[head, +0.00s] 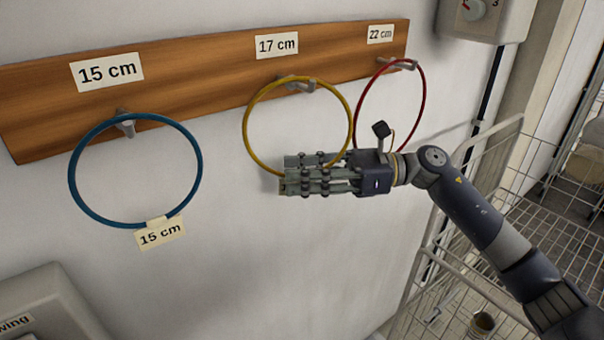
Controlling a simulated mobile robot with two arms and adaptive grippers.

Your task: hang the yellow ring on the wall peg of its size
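The yellow ring (247,110) is upright against the wall, its top at the middle peg (300,85) under the 17 cm label (277,45). The ring's top appears to pass over this peg, but I cannot tell whether its weight rests there. My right gripper (284,174) is at the ring's bottom, fingers pointing left, and hides that part and any size tag there. I cannot tell whether the fingers grip the ring or stand apart around it. My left gripper is not in view.
A blue ring (73,177) with a 15 cm tag (160,232) hangs on the left peg (125,122). A red ring (424,90) is at the right peg (398,64) under the 22 cm label (380,34). A wire cage (470,245) stands at the right.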

